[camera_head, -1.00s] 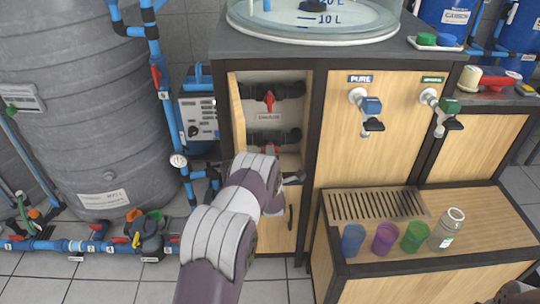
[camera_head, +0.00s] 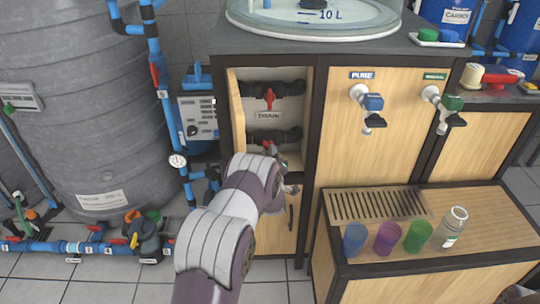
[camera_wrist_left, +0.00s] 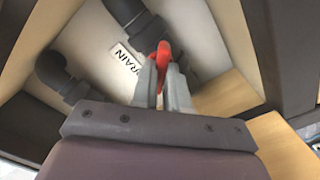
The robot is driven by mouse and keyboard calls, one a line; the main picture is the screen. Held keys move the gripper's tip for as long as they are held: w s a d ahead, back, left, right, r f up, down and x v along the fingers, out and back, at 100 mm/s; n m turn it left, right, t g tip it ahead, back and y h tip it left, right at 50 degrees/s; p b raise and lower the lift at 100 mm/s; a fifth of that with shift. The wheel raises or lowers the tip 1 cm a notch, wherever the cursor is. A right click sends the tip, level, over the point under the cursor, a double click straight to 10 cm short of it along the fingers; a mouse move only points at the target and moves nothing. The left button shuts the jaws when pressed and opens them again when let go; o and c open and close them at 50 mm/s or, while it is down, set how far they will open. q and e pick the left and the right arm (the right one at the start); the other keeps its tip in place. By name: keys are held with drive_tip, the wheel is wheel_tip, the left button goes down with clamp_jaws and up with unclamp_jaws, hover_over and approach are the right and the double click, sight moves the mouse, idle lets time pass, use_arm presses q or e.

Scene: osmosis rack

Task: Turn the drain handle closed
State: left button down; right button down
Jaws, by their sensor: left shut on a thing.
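The cabinet niche holds two dark pipes, each with a red valve handle, and a label between them. The upper red handle (camera_head: 269,98) points downward on the upper pipe (camera_head: 288,88). My right gripper is not clearly in view.
The niche's open wooden door (camera_head: 237,117) stands on its left, and the dark frame post (camera_head: 312,130) bounds its right. A counter with a drip grate (camera_head: 375,204) and several cups stands to the right. A grey tank (camera_head: 75,110) and blue pipes stand to the left.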

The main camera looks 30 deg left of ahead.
use_arm(q)
drive_tip(key=m, duration=0.4)
drive_tip(key=shift+f, duration=0.1)
drive_tip(key=shift+m+b, duration=0.3)
drive_tip(key=shift+m, duration=1.8)
drive_tip(key=c, duration=1.1)
unclamp_jaws()
drive_tip(key=shift+c, duration=0.2)
drive_tip(key=p+v, duration=0.2)
drive_tip(key=v, duration=1)
drive_tip(key=shift+s, duration=0.4)
drive_tip(key=shift+d, duration=0.15)
